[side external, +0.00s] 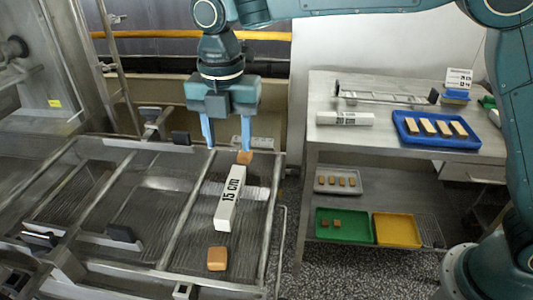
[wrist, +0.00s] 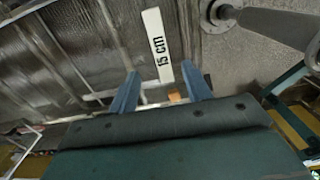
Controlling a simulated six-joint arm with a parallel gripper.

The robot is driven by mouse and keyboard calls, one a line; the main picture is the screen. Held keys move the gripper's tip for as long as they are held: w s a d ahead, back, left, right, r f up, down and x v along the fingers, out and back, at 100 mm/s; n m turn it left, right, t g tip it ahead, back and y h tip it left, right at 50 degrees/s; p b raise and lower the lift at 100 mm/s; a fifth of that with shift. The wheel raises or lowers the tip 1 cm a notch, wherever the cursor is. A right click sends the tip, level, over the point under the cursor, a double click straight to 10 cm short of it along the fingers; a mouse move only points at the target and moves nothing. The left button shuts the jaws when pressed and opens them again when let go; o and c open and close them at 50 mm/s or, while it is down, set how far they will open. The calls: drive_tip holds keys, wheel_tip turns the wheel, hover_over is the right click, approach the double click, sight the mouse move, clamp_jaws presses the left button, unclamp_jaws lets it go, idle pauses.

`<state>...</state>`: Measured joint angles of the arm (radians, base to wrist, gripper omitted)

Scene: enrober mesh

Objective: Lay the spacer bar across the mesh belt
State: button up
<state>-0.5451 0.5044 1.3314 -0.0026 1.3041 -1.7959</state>
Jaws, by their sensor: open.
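The white spacer bar (side external: 230,198), marked "15 cm", lies on the mesh belt (side external: 150,220), slanting lengthwise between two brown pieces. The far brown piece (side external: 245,158) is close to its far end; I cannot tell if they touch. The near brown piece (side external: 217,259) sits apart, in front of its near end. My gripper (side external: 227,147) is open and empty above the far end of the bar. In the wrist view the bar (wrist: 158,45) lies ahead of my open fingers (wrist: 160,72), with a brown piece (wrist: 174,97) between them.
Metal rails and frame bars (side external: 175,235) cross the belt. At right, a steel table (side external: 320,85) holds another white bar (side external: 345,118) and a blue tray (side external: 435,141) of brown pieces. A green tray (side external: 343,236) and a yellow tray (side external: 397,230) sit on its lower shelf.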

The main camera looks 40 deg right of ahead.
drive_tip(key=s+d+r+m+t, duration=0.1)
drive_tip(key=s+d+r+m, duration=0.35)
drive_tip(key=d+m, duration=0.35)
drive_tip(key=s+d+r+m+t, duration=0.2)
drive_tip(key=s+d+r+m, duration=0.3)
drive_tip(key=d, duration=0.5)
drive_tip(key=s+d+f+m+t, duration=0.1)
drive_tip(key=s+d+f+m, duration=0.2)
drive_tip(key=s+m, duration=0.4)
drive_tip(key=s+d+f+m+t, duration=0.1)
drive_tip(key=s+d+f+m, duration=0.2)
drive_tip(key=s, duration=0.6)
drive_tip(key=d+m, duration=0.2)
drive_tip(key=m, duration=0.1)
drive_tip(key=shift+s+d+f+m+t, duration=0.2)
drive_tip(key=shift+s+d+m+t, duration=0.1)
drive_tip(key=shift+m, duration=0.1)
